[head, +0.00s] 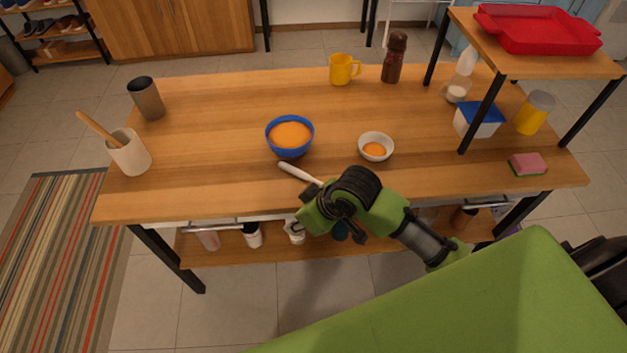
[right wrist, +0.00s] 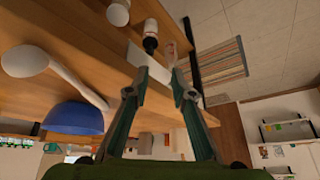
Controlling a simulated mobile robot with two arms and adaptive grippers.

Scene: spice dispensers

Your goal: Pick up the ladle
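The white ladle (head: 299,174) lies on the wooden table in front of the blue bowl. In the head view only its handle end shows; my right arm hides the rest. The right wrist view shows the ladle (right wrist: 68,76) whole at the left, its round bowl at the far left and its handle curving towards the blue bowl. My right gripper (right wrist: 160,73) is open and empty, with a gap between its fingers, and points past the table's front edge. The ladle lies to the left of the fingers in that view, apart from them. My left gripper is not in view.
The blue bowl (head: 290,152) and a small white bowl (head: 376,139) hold orange contents. A yellow mug (head: 343,70), brown bottle (head: 394,58), utensil crock (head: 130,153) and grey cup (head: 146,98) stand around. A raised shelf (head: 548,62) occupies the right. The table's left-middle is clear.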

